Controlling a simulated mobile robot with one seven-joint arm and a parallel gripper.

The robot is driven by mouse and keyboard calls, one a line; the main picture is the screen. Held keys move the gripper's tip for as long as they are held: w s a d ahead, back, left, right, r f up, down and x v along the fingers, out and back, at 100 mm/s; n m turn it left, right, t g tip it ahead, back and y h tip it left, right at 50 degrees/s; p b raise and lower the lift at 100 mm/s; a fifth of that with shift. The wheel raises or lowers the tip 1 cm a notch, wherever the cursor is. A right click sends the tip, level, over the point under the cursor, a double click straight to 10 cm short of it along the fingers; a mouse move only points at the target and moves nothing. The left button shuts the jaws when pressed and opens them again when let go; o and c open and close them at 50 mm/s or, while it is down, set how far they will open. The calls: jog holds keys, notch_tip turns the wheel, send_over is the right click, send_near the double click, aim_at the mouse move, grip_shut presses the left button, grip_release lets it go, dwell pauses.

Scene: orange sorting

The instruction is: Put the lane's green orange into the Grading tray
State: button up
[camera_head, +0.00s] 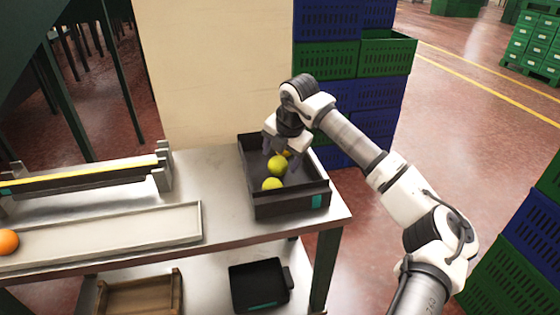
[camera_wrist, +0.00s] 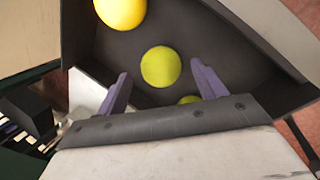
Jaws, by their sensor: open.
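A black tray with a teal label (camera_head: 262,211) stands at the right end of the metal table. In it are a yellow-green orange (camera_head: 277,165), a second yellow-green one (camera_head: 272,184) nearer the front, and a yellower one (camera_head: 287,153) partly hidden behind my gripper. My gripper (camera_head: 273,150) is over the tray's back part, pointing down, with its fingers apart. In the wrist view, a green orange (camera_wrist: 161,66) shows between and beyond the open fingers (camera_wrist: 159,68), with gaps on both sides. A yellow one (camera_wrist: 120,10) lies farther off; another green one (camera_wrist: 188,100) is mostly hidden.
An orange-coloured orange (camera_head: 8,242) sits in the shallow metal lane (camera_head: 130,228) at left. A rail fixture (camera_head: 80,178) stands behind it. A black bin (camera_head: 260,285) and a wooden crate (camera_head: 140,297) are on the lower shelf. Stacked crates (camera_head: 350,95) rise behind the table.

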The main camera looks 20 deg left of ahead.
jog(key=b+v, duration=0.1)
jog(key=v, duration=0.9)
jog(key=shift+r, duration=0.1)
